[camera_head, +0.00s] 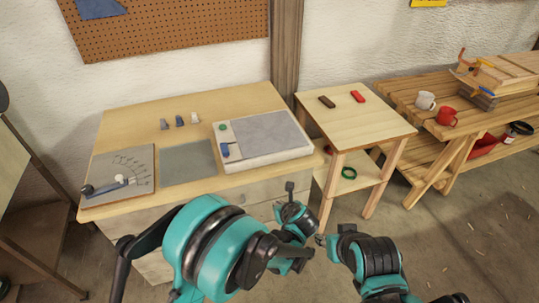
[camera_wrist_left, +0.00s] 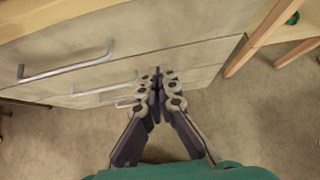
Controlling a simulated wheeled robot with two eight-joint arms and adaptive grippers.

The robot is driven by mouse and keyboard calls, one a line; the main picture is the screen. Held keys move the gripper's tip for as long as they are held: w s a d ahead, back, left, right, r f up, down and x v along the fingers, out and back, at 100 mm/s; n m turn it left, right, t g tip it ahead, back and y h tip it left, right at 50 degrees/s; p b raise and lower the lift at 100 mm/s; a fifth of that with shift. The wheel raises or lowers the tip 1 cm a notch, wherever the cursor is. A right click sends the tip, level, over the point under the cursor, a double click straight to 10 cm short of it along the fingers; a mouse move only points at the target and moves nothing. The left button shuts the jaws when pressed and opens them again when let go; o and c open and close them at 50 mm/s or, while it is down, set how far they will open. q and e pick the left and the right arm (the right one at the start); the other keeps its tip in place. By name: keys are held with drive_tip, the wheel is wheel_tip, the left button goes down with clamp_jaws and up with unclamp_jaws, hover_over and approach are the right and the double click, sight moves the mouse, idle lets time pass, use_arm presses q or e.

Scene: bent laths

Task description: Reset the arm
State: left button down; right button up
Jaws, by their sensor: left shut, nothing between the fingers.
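My left arm comes in from the left and bends in front of the workbench. Its gripper (camera_head: 284,208) is held low by the bench's drawer fronts, apart from the things on the top. In the left wrist view the gripper (camera_wrist_left: 159,78) has its fingers together, with nothing between them. My right arm (camera_head: 370,258) is folded at the lower right. Its fingers do not show clearly.
The workbench (camera_head: 244,98) carries a marked board with a lever (camera_head: 108,187), a grey mat (camera_head: 187,163), several small clips and a white box (camera_head: 265,159). Drawer handles (camera_wrist_left: 68,66) stick out near my left gripper. A side table (camera_head: 355,124) stands right.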

use_arm(q)
drive_tip(key=s+a+r+n+g, duration=0.1)
drive_tip(key=s+a+r+n, duration=0.2)
drive_tip(key=a+r+n, duration=0.35)
drive_tip(key=s+a+r+n+g, duration=0.1)
drive_tip(key=s+a+r+n, duration=0.2)
drive_tip(key=a+r+n, duration=0.35)
drive_tip(key=s+a+r+n+h, duration=0.1)
drive_tip(key=s+a+n+h, duration=0.1)
drive_tip(key=s+a+n, duration=0.9)
drive_tip(key=s+n, duration=0.4)
drive_tip(key=n, duration=0.5)
drive_tip(key=shift+r, duration=0.3)
drive_tip(key=shift+s, duration=0.15)
